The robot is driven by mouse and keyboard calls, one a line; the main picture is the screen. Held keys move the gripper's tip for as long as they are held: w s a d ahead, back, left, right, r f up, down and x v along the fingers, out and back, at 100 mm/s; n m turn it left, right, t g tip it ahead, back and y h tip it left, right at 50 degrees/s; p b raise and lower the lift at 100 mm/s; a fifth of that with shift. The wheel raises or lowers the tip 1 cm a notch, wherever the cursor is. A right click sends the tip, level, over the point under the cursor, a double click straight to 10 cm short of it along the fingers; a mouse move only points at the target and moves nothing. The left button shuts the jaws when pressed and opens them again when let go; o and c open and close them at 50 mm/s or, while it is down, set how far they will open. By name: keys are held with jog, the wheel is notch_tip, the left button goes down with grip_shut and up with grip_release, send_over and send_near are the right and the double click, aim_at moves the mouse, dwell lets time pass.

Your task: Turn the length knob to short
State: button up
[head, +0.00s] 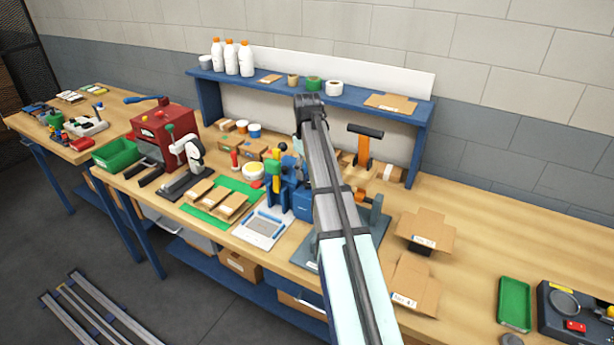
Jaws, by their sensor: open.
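My arm reaches up the middle of the head view. My gripper cannot be made out; the arm ends in a dark part in front of the back shelf. No length knob can be clearly identified, and no short mark is readable. A blue bench machine (302,205) with yellow and green parts stands left of my arm, which partly hides it. A red machine (160,128) with a blue-handled lever stands further left on the bench.
The workbench (490,215) holds flat cardboard pieces on a green mat (207,223), open boxes (426,231) and a green tray (514,303). A blue shelf (260,86) with white bottles runs behind. Bare bench top shows at the right.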

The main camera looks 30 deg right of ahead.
aim_at(307, 182)
jog(key=shift+f+p, duration=0.4)
jog(key=shift+f, duration=1.55)
grip_shut()
